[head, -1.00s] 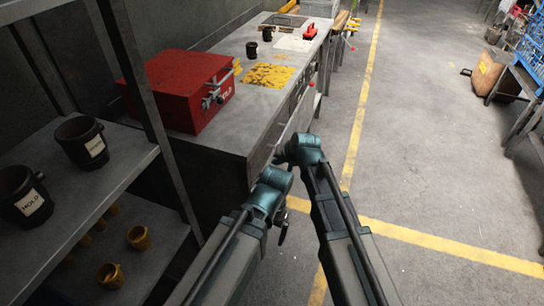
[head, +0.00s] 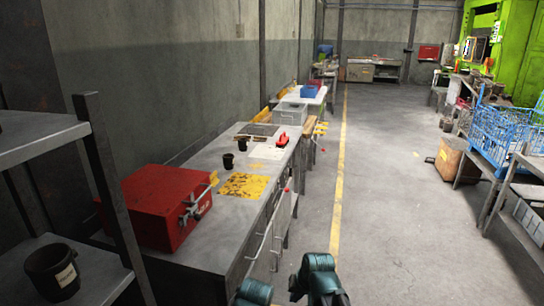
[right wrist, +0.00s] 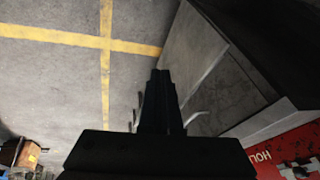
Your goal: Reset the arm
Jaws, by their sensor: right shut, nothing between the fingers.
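My right gripper (right wrist: 160,78) shows in the right wrist view as a dark shape with its fingers together and nothing between them. It is above the floor, beside the side of the grey workbench (right wrist: 262,128). In the head view, only the teal joints of my two arms show at the bottom edge, in front of the workbench (head: 205,240). My left gripper does not show in either current view.
A red box (head: 155,205) stands on the workbench, with a yellow worn plate (head: 243,185) and dark cups beyond it. A shelf with a dark mug (head: 52,272) is at left. Blue wire crates (head: 505,130) are at right. The aisle floor (head: 390,230) is clear.

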